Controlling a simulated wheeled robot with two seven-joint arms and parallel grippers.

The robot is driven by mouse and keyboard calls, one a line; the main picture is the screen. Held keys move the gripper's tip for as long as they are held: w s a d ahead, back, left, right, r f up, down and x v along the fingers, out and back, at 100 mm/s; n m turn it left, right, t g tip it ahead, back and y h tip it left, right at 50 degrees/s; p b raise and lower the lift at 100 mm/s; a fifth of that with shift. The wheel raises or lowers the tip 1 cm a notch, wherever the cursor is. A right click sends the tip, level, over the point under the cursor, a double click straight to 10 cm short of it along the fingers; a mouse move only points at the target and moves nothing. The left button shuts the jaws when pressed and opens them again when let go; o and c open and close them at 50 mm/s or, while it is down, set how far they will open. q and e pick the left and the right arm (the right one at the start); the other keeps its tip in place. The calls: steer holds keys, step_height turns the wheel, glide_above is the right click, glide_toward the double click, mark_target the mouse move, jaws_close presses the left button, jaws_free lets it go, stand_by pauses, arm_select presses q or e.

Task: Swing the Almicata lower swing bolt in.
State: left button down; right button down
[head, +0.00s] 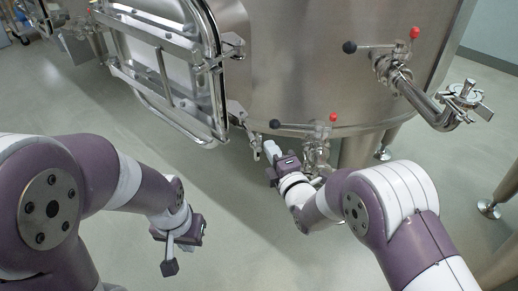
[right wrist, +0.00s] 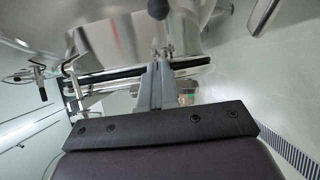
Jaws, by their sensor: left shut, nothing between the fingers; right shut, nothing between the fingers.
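The steel vat (head: 290,60) has its rectangular door (head: 165,60) standing open at its left side. A small steel fitting, apparently the lower swing bolt (head: 256,148), hangs by the lower right corner of the door frame. My right gripper (head: 270,146) is shut and empty just to the right of that fitting; contact cannot be told. In the right wrist view the shut fingers (right wrist: 157,88) point towards small steel parts at the vat. My left gripper (head: 170,266) is shut and empty, low over the floor at the left. No Almicata label is readable.
Valves with black and red knobs (head: 349,47) stick out from the vat. A lower valve (head: 316,148) sits close to the right of my right gripper. A bent steel pipe (head: 425,103) juts out at the right. The floor (head: 235,235) between my arms is clear.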

mark_target(255, 147)
steer(key=shift+s+a, duration=0.45)
steer(key=shift+a, duration=0.3)
steer(key=shift+s+a, duration=0.4)
steer(key=shift+a, duration=0.35)
steer(key=shift+s+a+b, duration=0.2)
steer(key=shift+a+b, duration=0.1)
steer(key=shift+a, duration=1.55)
steer(key=shift+s+a+b, duration=0.2)
steer(key=shift+a+b, duration=0.1)
steer(key=shift+a, duration=1.5)
steer(key=shift+w+a+r+b, duration=0.15)
steer(key=shift+w+a, duration=0.1)
steer(key=shift+a, duration=0.4)
steer(key=shift+w+a+r+b, duration=0.1)
steer(key=shift+w+a+b, duration=0.15)
steer(key=shift+a, duration=0.45)
steer(key=shift+w+a+r+b, duration=0.1)
steer(key=shift+w+a, duration=0.2)
steer(key=shift+a, duration=0.35)
